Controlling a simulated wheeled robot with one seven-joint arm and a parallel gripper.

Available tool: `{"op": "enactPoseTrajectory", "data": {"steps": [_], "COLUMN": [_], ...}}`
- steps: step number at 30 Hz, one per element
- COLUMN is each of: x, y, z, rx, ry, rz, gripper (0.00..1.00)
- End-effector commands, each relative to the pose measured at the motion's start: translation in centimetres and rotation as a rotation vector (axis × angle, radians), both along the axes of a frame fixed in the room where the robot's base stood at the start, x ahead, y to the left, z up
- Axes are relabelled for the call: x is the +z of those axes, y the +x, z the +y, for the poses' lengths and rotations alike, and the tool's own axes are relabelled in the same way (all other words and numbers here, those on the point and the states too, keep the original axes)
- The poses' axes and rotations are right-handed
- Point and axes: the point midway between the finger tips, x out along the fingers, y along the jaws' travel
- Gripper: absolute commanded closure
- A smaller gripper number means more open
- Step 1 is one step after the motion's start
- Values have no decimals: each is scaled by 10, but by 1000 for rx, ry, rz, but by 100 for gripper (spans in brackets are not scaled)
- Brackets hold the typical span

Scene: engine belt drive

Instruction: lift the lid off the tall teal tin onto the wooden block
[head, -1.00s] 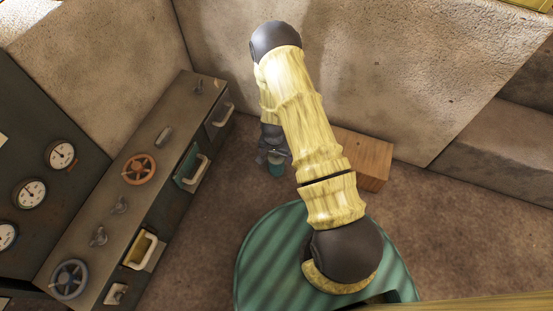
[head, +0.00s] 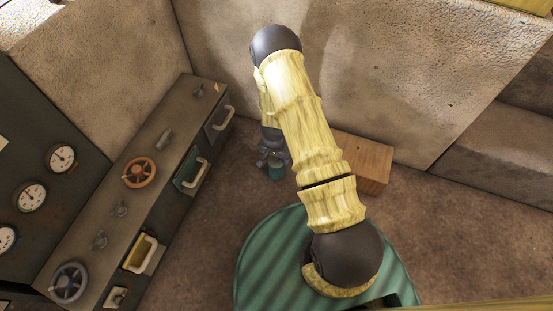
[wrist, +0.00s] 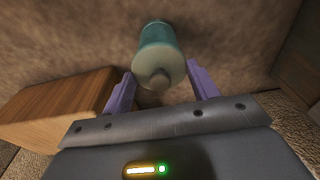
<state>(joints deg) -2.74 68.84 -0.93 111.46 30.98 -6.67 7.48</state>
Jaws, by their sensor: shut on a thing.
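The tall teal tin (wrist: 156,35) stands on the floor, its lower part showing just below my gripper (head: 273,161) in the head view. Its pale grey-green lid (wrist: 157,66) with a small round knob faces the wrist camera. The lid sits against the tin's top, with no clear gap visible. My gripper has a finger on each side of the lid and is shut on it. The wooden block (head: 366,160) is to the right of the tin in the head view, partly behind my arm; in the wrist view the block (wrist: 58,105) is at the left, close to one finger.
A metal cabinet (head: 150,150) with handled drawers, handwheels and levers stands at the left, with a gauge panel beside it. Walls close in the back. A green striped round surface (head: 265,255) is in front.

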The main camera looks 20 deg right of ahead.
Motion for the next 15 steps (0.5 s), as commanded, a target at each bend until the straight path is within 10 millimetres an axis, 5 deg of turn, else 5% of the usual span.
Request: {"op": "enactPoseTrajectory", "data": {"steps": [8, 15], "x": [14, 56], "y": [0, 0], "z": [0, 0], "rx": [0, 1], "ry": [-1, 0], "rz": [-1, -1], "gripper": [62, 62]}}
